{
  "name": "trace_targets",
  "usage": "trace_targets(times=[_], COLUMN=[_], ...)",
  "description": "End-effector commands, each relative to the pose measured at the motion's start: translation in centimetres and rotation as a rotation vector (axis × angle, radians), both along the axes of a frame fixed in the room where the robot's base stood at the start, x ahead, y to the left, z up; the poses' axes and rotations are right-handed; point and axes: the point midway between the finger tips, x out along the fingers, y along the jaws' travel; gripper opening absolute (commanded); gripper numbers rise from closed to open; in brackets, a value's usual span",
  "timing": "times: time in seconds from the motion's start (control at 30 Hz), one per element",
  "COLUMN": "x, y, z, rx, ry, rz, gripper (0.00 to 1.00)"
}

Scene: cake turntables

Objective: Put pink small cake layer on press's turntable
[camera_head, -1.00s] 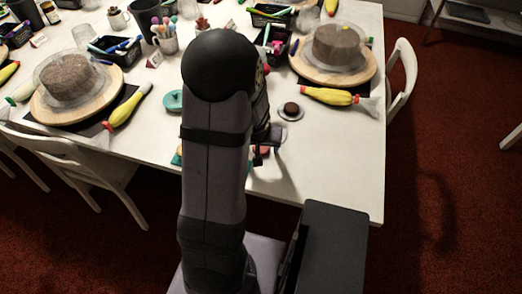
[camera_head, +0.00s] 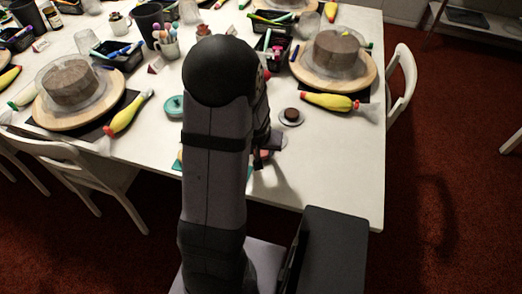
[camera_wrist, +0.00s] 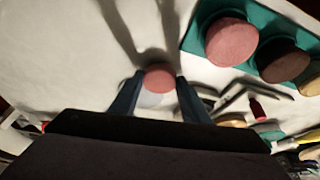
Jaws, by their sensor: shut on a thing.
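In the wrist view the small pink cake layer (camera_wrist: 158,77) is between the two fingertips of my gripper (camera_wrist: 157,86), which is shut on it. A pale round shape shows just below it, partly hidden. In the head view my gripper (camera_head: 266,154) is low over the table's near part, mostly behind my arm, with a bit of pink at its tips. Two wooden turntables stand on the table, one at the left (camera_head: 75,123) and one at the right (camera_head: 352,83). Each carries a brown cake in a clear cover. I cannot tell which is the press's.
A green mat (camera_wrist: 196,38) holds a larger pink layer (camera_wrist: 232,42) and dark brown layers (camera_wrist: 282,60). A small brown cake (camera_head: 291,114) sits on a saucer. Yellow piping bags (camera_head: 328,101) lie by the turntables. The table's near right area is clear.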

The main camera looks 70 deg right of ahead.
Motion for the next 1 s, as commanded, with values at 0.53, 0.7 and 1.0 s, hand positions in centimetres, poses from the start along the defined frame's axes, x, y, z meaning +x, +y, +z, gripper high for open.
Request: trace_targets(times=[0.53, 0.7, 1.0], x=[0.0, 0.0, 0.0], y=[-0.1, 0.0, 0.0], z=[8.1, 9.0, 9.0], rx=[-0.004, -0.001, 0.001], ry=[-0.001, -0.001, -0.006], rz=[0.0, -0.001, -0.016], gripper=[0.18, 0.18, 0.18])
